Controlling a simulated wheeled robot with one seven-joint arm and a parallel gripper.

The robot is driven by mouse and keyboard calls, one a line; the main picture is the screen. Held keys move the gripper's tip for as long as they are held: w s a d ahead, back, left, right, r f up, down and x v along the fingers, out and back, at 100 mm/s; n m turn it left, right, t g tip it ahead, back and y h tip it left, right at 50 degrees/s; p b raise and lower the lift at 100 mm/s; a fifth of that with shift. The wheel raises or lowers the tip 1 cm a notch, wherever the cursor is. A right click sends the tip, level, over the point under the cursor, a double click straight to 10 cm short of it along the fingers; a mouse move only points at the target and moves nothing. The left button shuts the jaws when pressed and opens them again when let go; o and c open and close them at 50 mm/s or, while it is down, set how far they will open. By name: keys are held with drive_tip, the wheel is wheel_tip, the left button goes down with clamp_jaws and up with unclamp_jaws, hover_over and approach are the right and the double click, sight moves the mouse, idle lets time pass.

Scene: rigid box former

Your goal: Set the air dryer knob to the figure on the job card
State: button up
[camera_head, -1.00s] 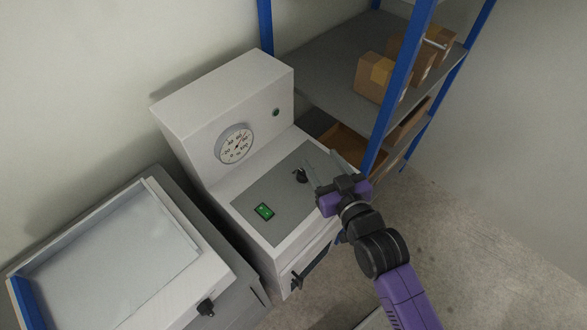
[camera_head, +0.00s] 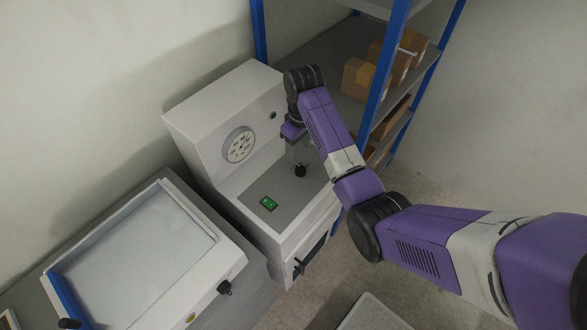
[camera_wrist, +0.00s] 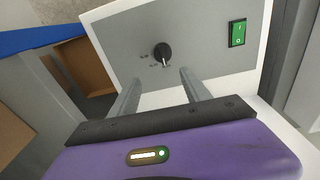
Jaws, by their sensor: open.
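The black knob (camera_head: 300,171) sits on the grey top panel of the white machine (camera_head: 222,98). In the wrist view the knob (camera_wrist: 162,52) has a pale pointer mark toward the picture's bottom, with tiny unreadable markings beside it. My gripper (camera_head: 300,158) is above the knob, its jaws pointing down. In the wrist view my gripper (camera_wrist: 160,75) is open, and the knob appears just beyond the gap between the fingertips, not gripped. I cannot make out a job card in either view.
A round gauge (camera_head: 240,145) is on the machine's upright face. A green switch (camera_head: 269,203) is on the panel beside the knob. A blue-posted shelf (camera_head: 388,75) with cardboard boxes (camera_head: 361,79) stands close at right. A tray-topped unit (camera_head: 140,262) stands at left.

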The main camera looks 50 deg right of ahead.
sight(301, 167)
drive_tip(key=shift+s+a+f+g, duration=0.1)
drive_tip(key=shift+s+a+g, duration=0.1)
drive_tip(key=shift+s, duration=0.25)
drive_tip(key=shift+s+a+g, duration=0.2)
drive_tip(key=shift+s, duration=0.2)
drive_tip(key=shift+f+p, duration=0.55)
drive_tip(key=shift+f, duration=3.25)
clamp_jaws()
